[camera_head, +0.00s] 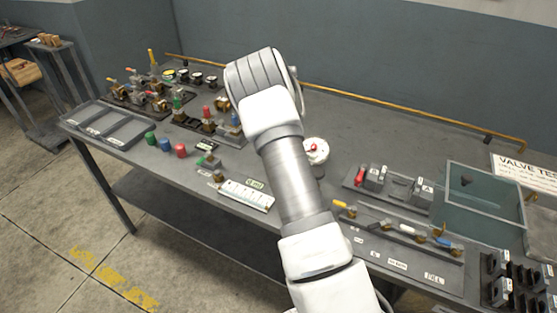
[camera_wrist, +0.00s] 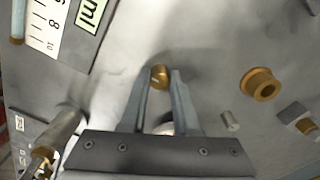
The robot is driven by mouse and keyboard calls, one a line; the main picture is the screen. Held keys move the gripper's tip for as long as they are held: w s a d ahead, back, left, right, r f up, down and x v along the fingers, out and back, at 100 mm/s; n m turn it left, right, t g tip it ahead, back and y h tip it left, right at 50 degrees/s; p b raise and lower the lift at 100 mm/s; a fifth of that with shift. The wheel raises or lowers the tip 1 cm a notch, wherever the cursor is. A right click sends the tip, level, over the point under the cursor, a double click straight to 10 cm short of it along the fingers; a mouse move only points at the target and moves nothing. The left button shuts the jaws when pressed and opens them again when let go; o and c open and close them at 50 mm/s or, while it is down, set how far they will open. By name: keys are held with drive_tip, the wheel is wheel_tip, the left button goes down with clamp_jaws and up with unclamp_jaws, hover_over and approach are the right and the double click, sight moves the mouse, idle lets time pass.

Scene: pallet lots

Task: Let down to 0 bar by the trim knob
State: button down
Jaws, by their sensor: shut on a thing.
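In the wrist view, a small brass knob (camera_wrist: 159,79) sits between the fingertips of my gripper (camera_wrist: 162,75), which is shut on it. I take it for the trim knob; no label shows on it. A pale round thing is partly visible between the finger bases. In the head view, my arm hides my gripper and the knob. A round white dial with a red mark (camera_head: 316,150) stands just right of my arm; its reading is too small to tell.
A brass ring fitting (camera_wrist: 260,84) and a small grey pin stand right of my gripper. A white scale plate (camera_head: 246,195) lies at the bench's front edge. Valve fittings crowd the left; a rail with coloured handles (camera_head: 400,228) and a glass-sided tank (camera_head: 482,207) stand right.

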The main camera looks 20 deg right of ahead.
idle(0.3)
drive_tip(key=c, duration=0.6)
unclamp_jaws()
drive_tip(key=shift+c, duration=0.2)
drive_tip(key=shift+r, duration=0.1)
wheel_tip(320, 180, up, 17)
drive_tip(key=shift+r+p, duration=0.15)
drive_tip(key=shift+p, duration=0.3)
